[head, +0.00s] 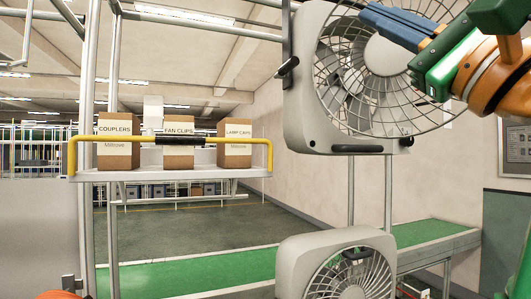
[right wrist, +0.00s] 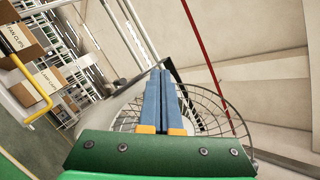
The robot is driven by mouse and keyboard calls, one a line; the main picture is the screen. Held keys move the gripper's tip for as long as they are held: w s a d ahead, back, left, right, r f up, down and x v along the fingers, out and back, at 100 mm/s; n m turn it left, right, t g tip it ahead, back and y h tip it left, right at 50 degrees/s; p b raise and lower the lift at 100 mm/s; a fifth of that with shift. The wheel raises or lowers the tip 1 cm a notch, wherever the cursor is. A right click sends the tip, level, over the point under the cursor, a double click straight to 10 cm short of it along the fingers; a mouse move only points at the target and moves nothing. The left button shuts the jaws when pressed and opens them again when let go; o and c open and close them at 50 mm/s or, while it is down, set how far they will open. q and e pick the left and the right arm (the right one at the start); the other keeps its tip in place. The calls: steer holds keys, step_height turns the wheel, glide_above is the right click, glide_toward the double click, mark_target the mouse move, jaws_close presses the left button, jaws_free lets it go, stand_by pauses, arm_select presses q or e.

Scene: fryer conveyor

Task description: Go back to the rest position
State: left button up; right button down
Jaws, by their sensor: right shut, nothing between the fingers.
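My right gripper (head: 366,18) is raised at the upper right of the head view, in front of the upper box fan (head: 300,100). Its blue fingers (right wrist: 168,100) are shut together with nothing between them in the right wrist view. The fan's wire guard (right wrist: 205,108) shows behind the fingers; I cannot tell whether they touch it. My left gripper is not in view. Only a small orange piece of mine shows at the bottom left of the head view.
A second box fan (head: 296,262) stands below, by a green conveyor (head: 200,274). A shelf (head: 140,173) with a yellow rail holds boxes marked COUPLERS (head: 118,142), FAN CLIPS (head: 179,146) and LAMP CAPS (head: 234,146). Metal posts (head: 87,150) stand at left.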

steer(key=w+d+f+m+g+h, duration=0.1)
steer(key=w+f+h, duration=0.4)
steer(key=w+f, duration=0.85)
steer(key=w+d+f+g+h, duration=0.15)
steer(key=w+f+h, duration=0.35)
steer(key=w+f, duration=0.9)
step_height(320, 180, down, 39)
steer(key=s+d+n+g+h, duration=0.1)
steer(key=s+n+g+h, duration=0.25)
steer(key=g, duration=0.25)
steer(key=s+d+f+n+g+h, duration=0.1)
steer(key=s+f+n+g, duration=0.25)
steer(key=s+f, duration=0.85)
steer(key=s+f+n+g, duration=0.35)
steer(key=s+f, duration=0.45)
steer(key=f, duration=0.9)
steer(key=s+f+n+g, duration=0.1)
steer(key=s+f+n, duration=0.2)
steer(key=s, duration=0.8)
steer(key=s+f+n+g, duration=0.2)
steer(key=s+f, duration=0.2)
steer(key=s, duration=0.7)
steer(key=s+f+n+g, duration=0.2)
steer(key=s+f+n, duration=0.1)
steer(key=s, duration=0.9)
steer(key=shift+d+f+n+h, duration=0.3)
steer(key=shift+f+n+h, duration=0.05)
steer(key=shift+f, duration=0.45)
